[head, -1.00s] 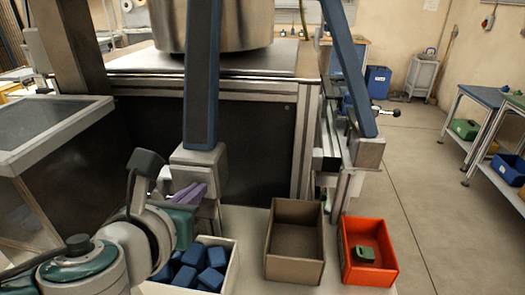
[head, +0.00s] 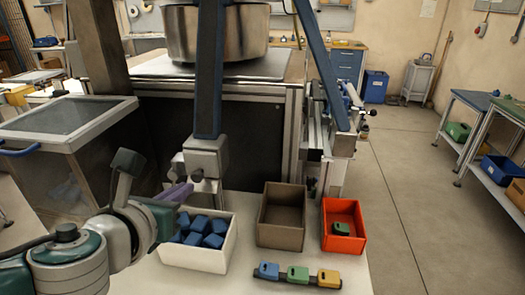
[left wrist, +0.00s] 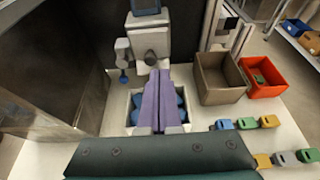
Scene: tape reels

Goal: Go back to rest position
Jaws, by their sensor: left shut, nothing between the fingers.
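My left gripper (head: 180,192) has purple fingers pressed together, with nothing between them. It is near the white bin (head: 190,258) of blue tape reels (head: 205,232). In the left wrist view its closed fingers (left wrist: 158,98) cover the middle of that bin, with blue reels showing on both sides. The brown bin (head: 281,236) looks empty. The red bin (head: 344,243) holds a green reel (head: 341,229). Blue (head: 268,271), green (head: 298,274) and yellow (head: 329,279) reels stand in a row at the front of the table. My right gripper is not in view.
A metal post (head: 209,80) and clamp stand behind the white bin, close to the left gripper. A large steel pot (head: 215,33) sits on the bench behind. A clear-lidded box (head: 65,120) is at left. The light tabletop (head: 235,280) is bare at the front left.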

